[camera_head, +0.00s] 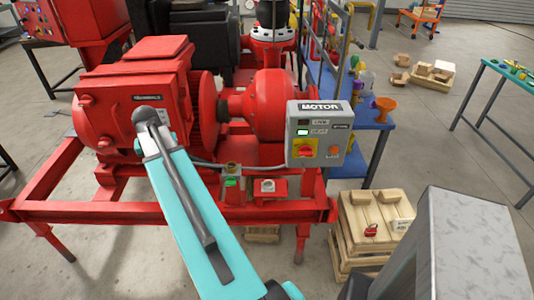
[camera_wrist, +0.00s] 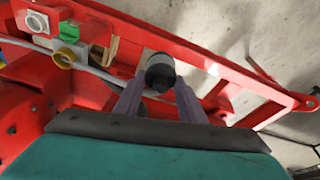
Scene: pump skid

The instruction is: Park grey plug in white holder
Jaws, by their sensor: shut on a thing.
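The grey plug (camera_wrist: 160,64), a short cylinder with a pale end and a dark band, is held between the fingers of my gripper (camera_wrist: 158,88) in the wrist view. The white holder (camera_head: 268,186) is a small pale socket on a red block at the front of the red skid. It also shows at the upper left of the wrist view (camera_wrist: 37,21), to the left of the plug and apart from it. My gripper and the plug cannot be made out in the head view, where my arm covers part of the skid.
A green-marked socket with a brass-coloured ring (camera_head: 231,180) sits beside the white holder. Red skid rails (camera_wrist: 215,62) pass close by the plug. A grey cable runs along the skid.

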